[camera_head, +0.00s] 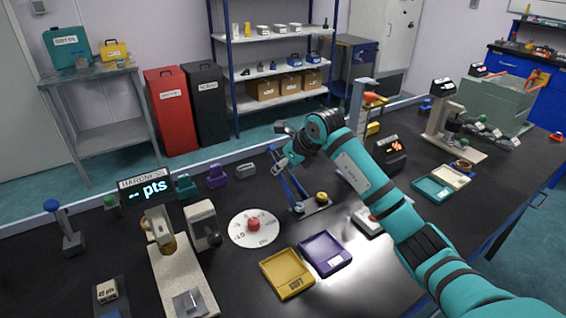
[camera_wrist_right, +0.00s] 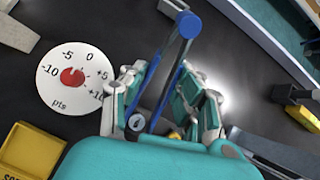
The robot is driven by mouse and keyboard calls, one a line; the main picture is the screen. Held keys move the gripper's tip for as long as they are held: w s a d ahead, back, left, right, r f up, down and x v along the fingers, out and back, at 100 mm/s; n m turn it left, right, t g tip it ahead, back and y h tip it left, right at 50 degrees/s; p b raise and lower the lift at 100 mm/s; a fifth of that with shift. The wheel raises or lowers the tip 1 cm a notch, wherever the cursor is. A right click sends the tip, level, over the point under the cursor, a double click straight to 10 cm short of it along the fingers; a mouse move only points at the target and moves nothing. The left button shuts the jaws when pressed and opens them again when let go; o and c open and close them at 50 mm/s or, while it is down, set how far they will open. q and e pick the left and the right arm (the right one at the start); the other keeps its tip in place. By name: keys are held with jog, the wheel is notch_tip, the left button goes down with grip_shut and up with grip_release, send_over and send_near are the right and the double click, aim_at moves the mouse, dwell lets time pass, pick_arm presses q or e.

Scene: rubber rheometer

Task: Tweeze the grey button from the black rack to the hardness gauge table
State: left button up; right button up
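My right gripper (camera_wrist_right: 168,98) is closed around blue tweezers (camera_wrist_right: 176,60), which also show in the head view (camera_head: 289,184). The tweezers slant down, their two legs apart, with the tips near the grey button (camera_head: 299,208). The grey button also shows in the wrist view (camera_wrist_right: 137,122); whether the tips touch it I cannot tell. It sits on the small black rack (camera_head: 311,207) beside a yellow button (camera_head: 321,196). The hardness gauge (camera_head: 157,192) stands at the left, its display reading "-- pts". A small metal table (camera_head: 188,302) is at its front. My left gripper is not in view.
A white dial (camera_head: 254,240) with a red knob lies between rack and gauge. A yellow tray (camera_head: 287,286) and a purple tray (camera_head: 325,267) lie in front. A light stand (camera_head: 203,222) rises beside the gauge. Bare black bench lies around the dial.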

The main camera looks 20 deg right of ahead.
jog(key=shift+f+b, duration=0.4)
jog(key=shift+f, duration=0.55)
grip_shut()
notch_tip(320, 180, up, 12)
jog(key=p, duration=0.8)
